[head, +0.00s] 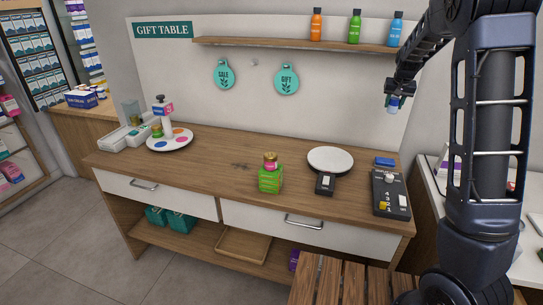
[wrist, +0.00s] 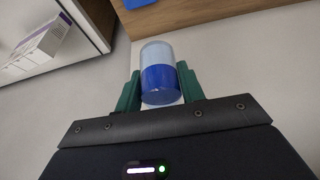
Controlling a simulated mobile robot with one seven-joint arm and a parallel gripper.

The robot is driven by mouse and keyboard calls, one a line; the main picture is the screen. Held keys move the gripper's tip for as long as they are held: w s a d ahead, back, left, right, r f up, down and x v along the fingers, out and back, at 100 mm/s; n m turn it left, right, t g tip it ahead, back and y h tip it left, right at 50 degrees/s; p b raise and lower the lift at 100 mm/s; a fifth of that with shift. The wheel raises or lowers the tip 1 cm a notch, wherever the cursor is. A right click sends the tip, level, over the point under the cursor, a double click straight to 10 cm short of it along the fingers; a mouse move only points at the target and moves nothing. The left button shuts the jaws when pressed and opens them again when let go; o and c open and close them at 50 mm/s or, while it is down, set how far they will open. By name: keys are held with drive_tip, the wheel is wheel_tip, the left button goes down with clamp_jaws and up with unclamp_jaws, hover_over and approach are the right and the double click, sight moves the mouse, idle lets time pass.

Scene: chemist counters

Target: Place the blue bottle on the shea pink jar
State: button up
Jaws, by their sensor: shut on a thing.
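My gripper (wrist: 162,90) is shut on a blue bottle (wrist: 160,80), a short cylinder with a deep blue part and a pale part, held between green fingers. In the head view the gripper (head: 393,98) is high over the counter's right side, with the held bottle (head: 393,105) hanging below it, clear of everything. A small jar with a pink band and gold-brown lid (head: 270,161) sits on a green box at the counter's front middle; its label is too small to read. It is well to the left of and below my gripper.
A white round plate (head: 330,159), a small dark device (head: 325,184) and a keypad (head: 389,193) are right of the green box (head: 270,181). A wall shelf (head: 290,43) holds orange, green and blue bottles.

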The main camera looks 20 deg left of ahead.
drive_tip(key=s+a+r+n+y, duration=0.15)
drive_tip(key=s+a, duration=0.45)
drive_tip(key=a, duration=0.6)
drive_tip(key=s+a+r+n, duration=0.3)
drive_tip(key=s+a, duration=0.3)
drive_tip(key=a, duration=0.5)
drive_tip(key=s+a+r+n+y, duration=0.15)
drive_tip(key=s+a, duration=0.35)
drive_tip(key=a, duration=0.7)
drive_tip(key=n+g, duration=0.1)
drive_tip(key=n, duration=0.2)
hover_over(271, 155)
wheel_tip(271, 155, down, 17)
drive_tip(key=shift+f, duration=0.1)
drive_tip(key=shift+f, duration=0.1)
drive_tip(key=o, duration=1)
drive_tip(key=shift+s, duration=0.1)
drive_tip(key=v, duration=1.2)
